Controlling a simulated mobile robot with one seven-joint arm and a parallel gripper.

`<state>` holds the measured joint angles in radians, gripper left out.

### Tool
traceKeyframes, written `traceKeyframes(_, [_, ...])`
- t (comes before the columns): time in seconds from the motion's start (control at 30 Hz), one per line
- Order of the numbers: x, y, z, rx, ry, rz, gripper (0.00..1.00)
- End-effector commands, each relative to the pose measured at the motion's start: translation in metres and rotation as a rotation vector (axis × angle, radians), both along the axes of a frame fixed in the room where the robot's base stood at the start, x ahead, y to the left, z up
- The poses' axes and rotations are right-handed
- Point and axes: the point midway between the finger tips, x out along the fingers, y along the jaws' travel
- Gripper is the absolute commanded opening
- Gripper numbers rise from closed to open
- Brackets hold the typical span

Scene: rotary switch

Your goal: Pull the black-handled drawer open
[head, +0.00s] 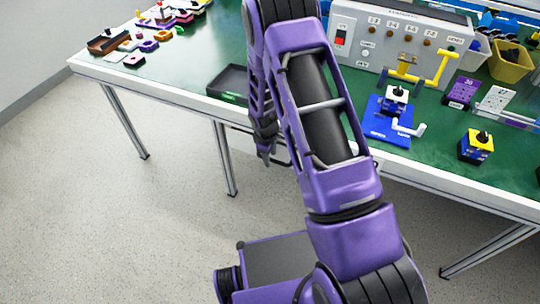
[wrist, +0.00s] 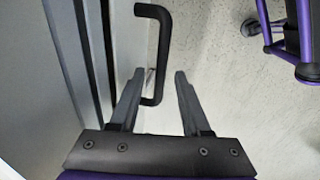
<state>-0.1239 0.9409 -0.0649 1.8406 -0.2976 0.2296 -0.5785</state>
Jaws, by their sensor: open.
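The black drawer handle (wrist: 164,45) is a bent bar on a pale drawer front (wrist: 122,50) in the wrist view. My gripper (wrist: 159,73) is open, with one finger on each side of the handle's lower part in the picture. The lower end of the handle is close to the left finger; I cannot tell whether they touch. In the head view my gripper (head: 266,150) points down at the table's front edge, and my arm hides most of the drawer there.
The green-topped table (head: 200,62) has metal legs with clear floor (head: 110,220) in front. A black tray (head: 232,80) lies behind my gripper. A grey control panel (head: 400,45), a blue crank stand (head: 388,122) and a yellow-blue block (head: 476,147) stand to the right.

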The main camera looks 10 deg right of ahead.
Motion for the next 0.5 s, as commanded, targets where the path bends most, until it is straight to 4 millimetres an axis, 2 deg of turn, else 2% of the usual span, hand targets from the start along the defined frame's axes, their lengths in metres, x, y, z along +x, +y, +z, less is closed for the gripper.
traceKeyframes(0.03, [0.0001,0.0,0.0002,0.0,0.0,0.0,0.45])
traceKeyframes(0.2, [0.0,0.0,0.0003,0.0,0.0,0.0,0.15])
traceKeyframes(0.3, [0.0001,0.0001,0.0004,0.0,0.0,0.0,0.0])
traceKeyframes(0.5, [0.0001,0.0001,0.0005,0.0,0.0,0.0,0.0])
